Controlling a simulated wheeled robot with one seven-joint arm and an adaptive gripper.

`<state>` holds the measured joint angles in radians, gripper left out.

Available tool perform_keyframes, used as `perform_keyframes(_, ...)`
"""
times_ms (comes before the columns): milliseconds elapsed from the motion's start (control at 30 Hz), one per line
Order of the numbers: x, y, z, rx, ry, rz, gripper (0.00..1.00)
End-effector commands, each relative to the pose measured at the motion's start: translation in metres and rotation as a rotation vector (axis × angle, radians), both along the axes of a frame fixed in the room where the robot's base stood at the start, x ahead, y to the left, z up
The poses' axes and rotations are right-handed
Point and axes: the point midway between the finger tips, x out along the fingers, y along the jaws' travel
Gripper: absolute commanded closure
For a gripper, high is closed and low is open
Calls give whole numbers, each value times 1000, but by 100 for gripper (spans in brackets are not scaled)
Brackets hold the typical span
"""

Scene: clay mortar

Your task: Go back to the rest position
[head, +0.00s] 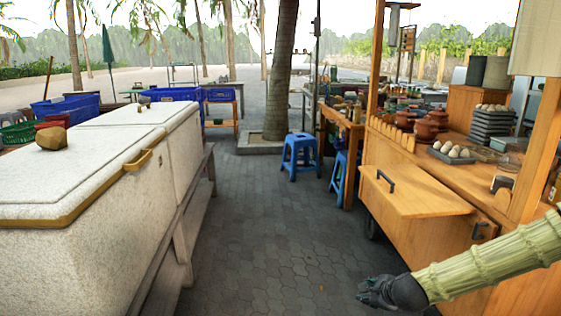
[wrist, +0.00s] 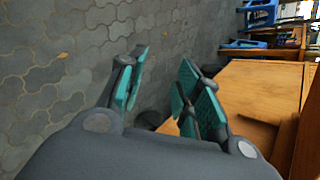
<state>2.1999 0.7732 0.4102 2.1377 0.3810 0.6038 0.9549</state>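My gripper (head: 375,291) is at the lower right of the head view, at the end of my pale green arm. It hangs over the grey paving beside the wooden cart (head: 425,195). In the wrist view my gripper (wrist: 160,92) has its teal-padded fingers spread apart, with nothing between them. The paving (wrist: 60,60) shows beyond the fingertips, and the cart's wooden top (wrist: 262,88) is close on the right.
A long white chest (head: 85,165) with a brown stone (head: 51,138) on its lid stands at the left. Blue stools (head: 300,152) stand ahead near a palm trunk (head: 281,70). Eggs (head: 455,150) and clay pots (head: 427,130) sit on the cart. The paved aisle between is clear.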

Motion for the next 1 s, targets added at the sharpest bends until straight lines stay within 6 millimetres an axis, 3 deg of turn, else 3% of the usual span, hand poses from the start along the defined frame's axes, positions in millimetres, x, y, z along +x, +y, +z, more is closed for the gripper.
perform_keyframes(33,-16,10,-22,-59,27,66,66)
perform_keyframes(200,-71,33,-83,-241,100,295,66)
perform_keyframes(500,-179,54,-170,-511,213,731,66)
perform_keyframes(800,-297,56,-227,-705,300,1203,66)
perform_keyframes(1000,-364,49,-245,-784,331,1495,66)
